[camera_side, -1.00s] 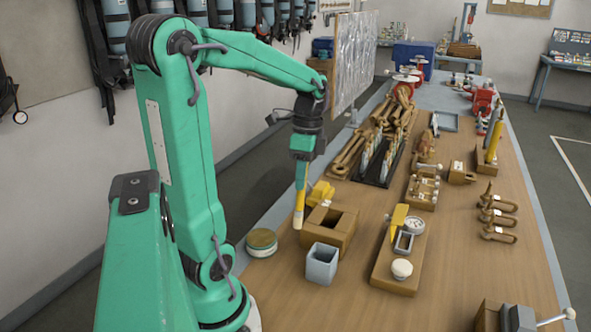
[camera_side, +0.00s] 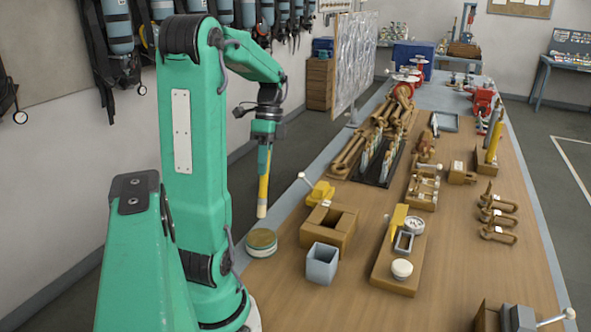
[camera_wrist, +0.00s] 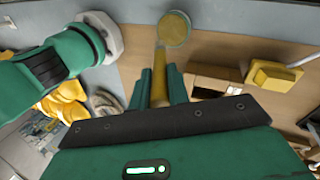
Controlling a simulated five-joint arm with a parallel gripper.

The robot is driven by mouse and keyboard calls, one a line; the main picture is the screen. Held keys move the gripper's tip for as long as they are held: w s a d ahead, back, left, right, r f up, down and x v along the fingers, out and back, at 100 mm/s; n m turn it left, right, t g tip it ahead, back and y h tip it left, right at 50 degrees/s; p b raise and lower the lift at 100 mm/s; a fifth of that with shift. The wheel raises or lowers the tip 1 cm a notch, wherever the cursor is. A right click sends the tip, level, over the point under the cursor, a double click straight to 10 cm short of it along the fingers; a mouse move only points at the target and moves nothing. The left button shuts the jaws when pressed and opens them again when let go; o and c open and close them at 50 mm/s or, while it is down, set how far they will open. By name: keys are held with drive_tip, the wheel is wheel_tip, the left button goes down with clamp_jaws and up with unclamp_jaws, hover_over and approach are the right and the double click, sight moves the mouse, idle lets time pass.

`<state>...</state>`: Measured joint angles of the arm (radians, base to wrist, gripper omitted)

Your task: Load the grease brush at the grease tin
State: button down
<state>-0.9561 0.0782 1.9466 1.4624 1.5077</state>
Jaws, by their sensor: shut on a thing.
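The grease brush (camera_side: 263,188) has a yellow handle and a pale tip, and hangs nearly upright, tip down. My gripper (camera_side: 265,143) is shut on its upper end; in the wrist view my gripper (camera_wrist: 160,78) has a finger on each side of the brush (camera_wrist: 159,62). The grease tin (camera_side: 261,243) is a low round tin with a tan top, standing near the table's left edge. In the side view the brush tip is above the tin, with a gap between them. In the wrist view the tin (camera_wrist: 174,28) lies just beyond the tip.
A wooden box (camera_side: 341,236) with a square opening stands right of the tin, with a yellow block (camera_side: 320,193) behind it. A grey cup (camera_side: 321,266) stands in front of the box. A wooden board (camera_side: 383,276) with a gauge lies farther right.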

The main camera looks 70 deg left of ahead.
sight(266, 183)
drive_tip(key=shift+f, duration=0.1)
drive_tip(key=shift+f, duration=3.45)
drive_tip(key=shift+r, duration=0.1)
